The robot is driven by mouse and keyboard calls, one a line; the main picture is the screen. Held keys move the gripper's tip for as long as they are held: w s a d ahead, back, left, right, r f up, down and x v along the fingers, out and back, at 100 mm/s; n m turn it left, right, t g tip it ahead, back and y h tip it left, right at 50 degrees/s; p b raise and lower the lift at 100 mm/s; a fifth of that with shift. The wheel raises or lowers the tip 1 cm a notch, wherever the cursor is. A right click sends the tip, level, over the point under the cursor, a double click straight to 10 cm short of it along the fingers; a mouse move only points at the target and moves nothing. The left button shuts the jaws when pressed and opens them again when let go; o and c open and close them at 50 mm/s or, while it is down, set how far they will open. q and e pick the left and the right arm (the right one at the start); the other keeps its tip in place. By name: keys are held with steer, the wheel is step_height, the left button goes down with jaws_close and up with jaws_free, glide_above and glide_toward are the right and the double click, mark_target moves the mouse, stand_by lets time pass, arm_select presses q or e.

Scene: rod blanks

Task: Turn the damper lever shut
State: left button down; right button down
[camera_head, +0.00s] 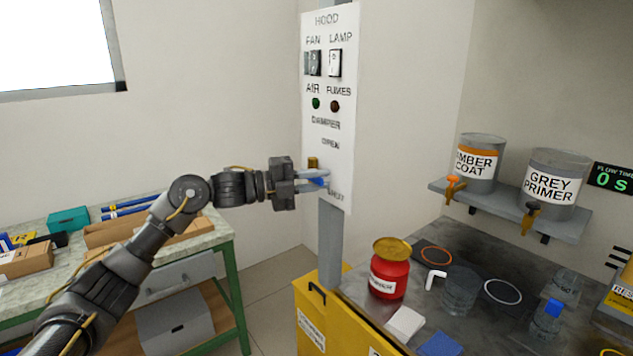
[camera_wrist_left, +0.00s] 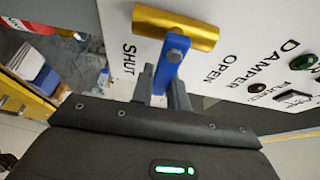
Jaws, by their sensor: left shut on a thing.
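The damper lever is a blue bar (camera_wrist_left: 171,62) with a brass cylinder (camera_wrist_left: 176,28) at its far end in the left wrist view. It sits on the white hood panel (camera_head: 343,108). My left gripper (camera_wrist_left: 164,88) is shut on the blue bar, one grey finger on each side. In the left wrist view the bar lies between the printed words SHUT and OPEN. In the head view my left gripper (camera_head: 316,180) reaches the panel's lower part from the left, with a bit of blue between its fingers and brass just above. The fingers partly hide the lever. My right gripper is out of view.
A grey post (camera_head: 330,245) carries the panel above a yellow cabinet (camera_head: 320,318). The dark worktop at right holds a red can (camera_head: 390,272), glass jars and rings. A shelf (camera_head: 520,208) bears two paint cans. A green-framed bench (camera_head: 225,236) stands at left.

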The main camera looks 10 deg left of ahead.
arm_select(q)
steer(key=shift+f, duration=0.15)
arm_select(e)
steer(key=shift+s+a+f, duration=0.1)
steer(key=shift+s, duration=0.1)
arm_select(q)
steer(key=c, duration=1.4)
jaws_free()
steer(key=shift+o, duration=0.2)
steer(key=shift+a, duration=0.1)
